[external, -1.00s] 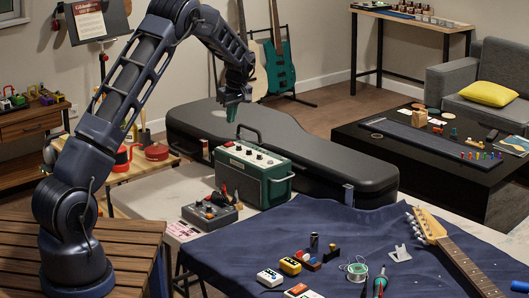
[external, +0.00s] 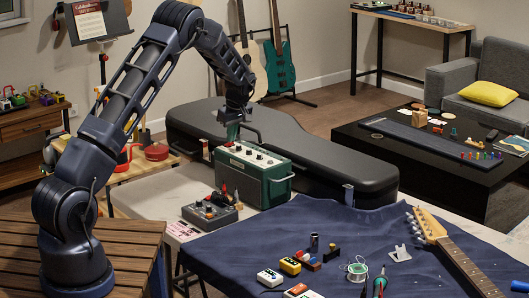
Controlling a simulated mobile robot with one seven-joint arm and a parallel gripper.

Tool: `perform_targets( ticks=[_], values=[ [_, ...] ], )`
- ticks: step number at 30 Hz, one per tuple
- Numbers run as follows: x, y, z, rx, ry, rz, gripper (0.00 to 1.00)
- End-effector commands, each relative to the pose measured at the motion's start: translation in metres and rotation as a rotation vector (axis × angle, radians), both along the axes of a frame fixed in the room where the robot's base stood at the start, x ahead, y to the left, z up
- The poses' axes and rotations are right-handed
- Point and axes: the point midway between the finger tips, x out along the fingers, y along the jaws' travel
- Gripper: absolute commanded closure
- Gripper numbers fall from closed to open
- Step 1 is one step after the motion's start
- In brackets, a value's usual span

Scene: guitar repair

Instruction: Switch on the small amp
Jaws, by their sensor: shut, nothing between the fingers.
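The small amp (external: 253,174) is a dark green box with a pale control panel (external: 250,153), several knobs and a dark top handle. It stands on the pale work table at the left of the blue cloth. My gripper (external: 232,138) points down just above the back left part of the amp's panel. Its green fingertips are shut and empty. They look very close to the panel's left end; I cannot tell whether they touch it. The amp's switch is too small to make out.
A grey device with knobs (external: 209,212) sits in front of the amp. A black guitar case (external: 330,160) lies behind it. The blue cloth (external: 290,225) holds small pedals, a solder spool (external: 356,272) and a guitar neck (external: 458,258).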

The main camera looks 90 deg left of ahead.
Motion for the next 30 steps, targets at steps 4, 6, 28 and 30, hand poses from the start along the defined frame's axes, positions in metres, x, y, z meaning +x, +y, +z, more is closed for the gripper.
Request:
perform_targets(
  ticks=[4,6,28,30],
  values=[
    [0.003,0.002,-0.006,-0.035,0.036,-0.002,1.0],
    [0.003,0.002,-0.005,-0.047,0.047,0.0,1.0],
    [-0.01,-0.01,-0.005,-0.049,0.047,0.0,1.0],
    [-0.01,-0.01,-0.005,-0.049,0.047,0.0,1.0]
  ],
)
